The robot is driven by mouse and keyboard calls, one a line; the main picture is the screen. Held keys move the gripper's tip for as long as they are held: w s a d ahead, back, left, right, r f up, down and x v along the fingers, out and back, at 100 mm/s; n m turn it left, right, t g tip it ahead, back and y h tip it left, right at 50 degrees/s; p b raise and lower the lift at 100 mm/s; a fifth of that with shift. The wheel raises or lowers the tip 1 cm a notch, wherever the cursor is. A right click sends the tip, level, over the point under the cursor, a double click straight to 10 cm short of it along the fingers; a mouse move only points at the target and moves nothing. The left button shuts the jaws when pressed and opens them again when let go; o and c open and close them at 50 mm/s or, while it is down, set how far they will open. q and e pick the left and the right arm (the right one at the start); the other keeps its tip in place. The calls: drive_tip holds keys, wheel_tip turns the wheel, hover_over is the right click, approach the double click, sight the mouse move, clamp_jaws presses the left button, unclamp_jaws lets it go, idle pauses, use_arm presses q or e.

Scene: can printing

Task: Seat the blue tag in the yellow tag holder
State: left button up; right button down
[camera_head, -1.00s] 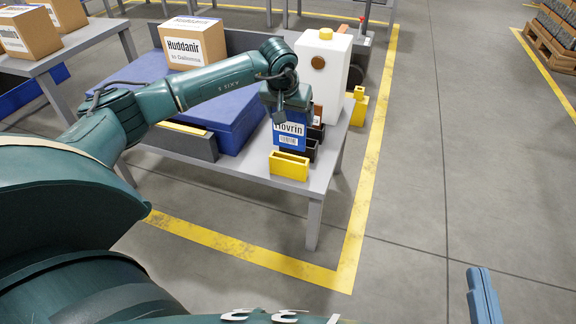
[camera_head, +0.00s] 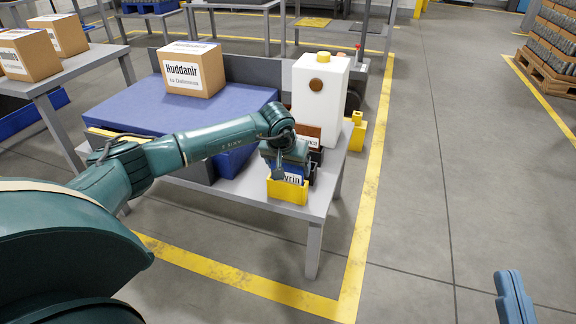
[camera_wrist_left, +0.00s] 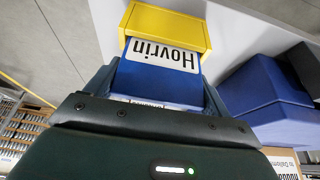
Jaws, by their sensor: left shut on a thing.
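The blue tag (camera_head: 292,179), with a white label reading "Hovrin", is upright with its lower part inside the yellow tag holder (camera_head: 287,193). The holder's front wall hides the bottom of the tag in the head view. My left gripper (camera_head: 287,162) is shut on the tag's upper part, just above the holder. In the left wrist view the tag (camera_wrist_left: 160,76) runs from between my blue fingers into the yellow holder (camera_wrist_left: 172,22). Whether it touches the holder's floor is hidden. My right gripper (camera_head: 514,298) shows only partly at the lower right, away from the table.
A white machine (camera_head: 319,92) stands right behind the holder. A dark holder with a brown tag (camera_head: 308,134) is close behind. A blue block (camera_head: 175,104) carries a cardboard box (camera_head: 191,70) to the left. The grey table's front edge (camera_head: 250,200) is clear.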

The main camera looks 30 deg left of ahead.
use_arm(q)
drive_tip(key=o, duration=0.9)
